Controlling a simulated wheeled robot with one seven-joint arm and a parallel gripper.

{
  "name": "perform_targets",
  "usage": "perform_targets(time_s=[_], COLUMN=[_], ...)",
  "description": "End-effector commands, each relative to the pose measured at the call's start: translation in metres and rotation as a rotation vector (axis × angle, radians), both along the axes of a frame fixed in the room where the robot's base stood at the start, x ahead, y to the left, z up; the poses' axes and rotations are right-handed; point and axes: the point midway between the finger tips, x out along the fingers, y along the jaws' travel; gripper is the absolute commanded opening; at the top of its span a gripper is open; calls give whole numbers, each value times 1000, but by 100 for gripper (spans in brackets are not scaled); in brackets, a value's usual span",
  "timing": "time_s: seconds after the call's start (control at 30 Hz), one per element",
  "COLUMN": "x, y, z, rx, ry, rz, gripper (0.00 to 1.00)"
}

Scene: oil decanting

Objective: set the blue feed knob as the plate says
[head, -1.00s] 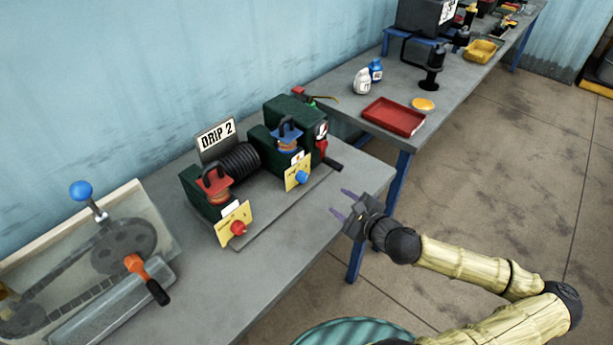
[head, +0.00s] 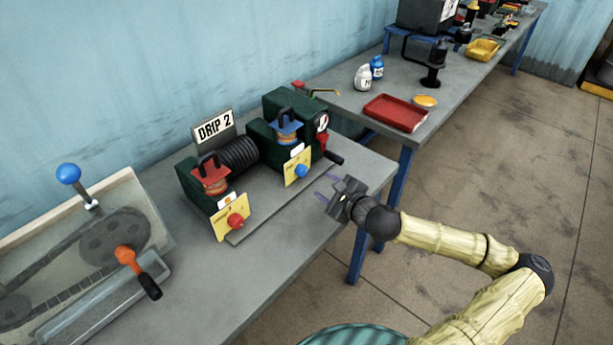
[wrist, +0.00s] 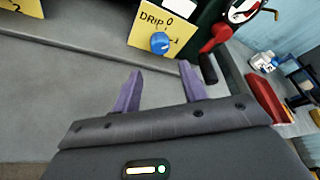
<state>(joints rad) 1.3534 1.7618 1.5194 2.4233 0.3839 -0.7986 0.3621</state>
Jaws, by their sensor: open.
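The blue feed knob (head: 301,171) sits on a yellow dial card (head: 291,178) on the front of the right green housing (head: 262,135). In the wrist view the blue knob (wrist: 160,43) is above and ahead of the fingers, on a card marked "DRIP" and "0". The plate (head: 215,128) standing behind the machine reads "DRIP 2". My gripper (head: 325,189) is open and empty, to the right of and slightly below the knob, apart from it. My gripper's two purple fingers (wrist: 160,90) point toward the machine.
A red knob (head: 235,221) on another yellow card is at the left housing. A red-handled lever with a black grip (wrist: 208,66) sits right of the blue knob. A red tray (head: 395,113) is on the far bench. The bench front strip is clear.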

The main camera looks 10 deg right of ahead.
Motion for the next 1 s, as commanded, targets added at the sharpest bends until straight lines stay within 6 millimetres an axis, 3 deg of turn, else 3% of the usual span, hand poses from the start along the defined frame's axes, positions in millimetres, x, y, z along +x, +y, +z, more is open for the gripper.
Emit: perform_targets(time_s=[0.53,0.7,0.97,1.0], x=[83,93,94,94], y=[33,36,37,36], z=[-27,-31,-31,-31], rx=[2,0,-1,-1], ry=[1,0,0,0], rz=[-1,0,0,0], gripper=[43,43,43,35])
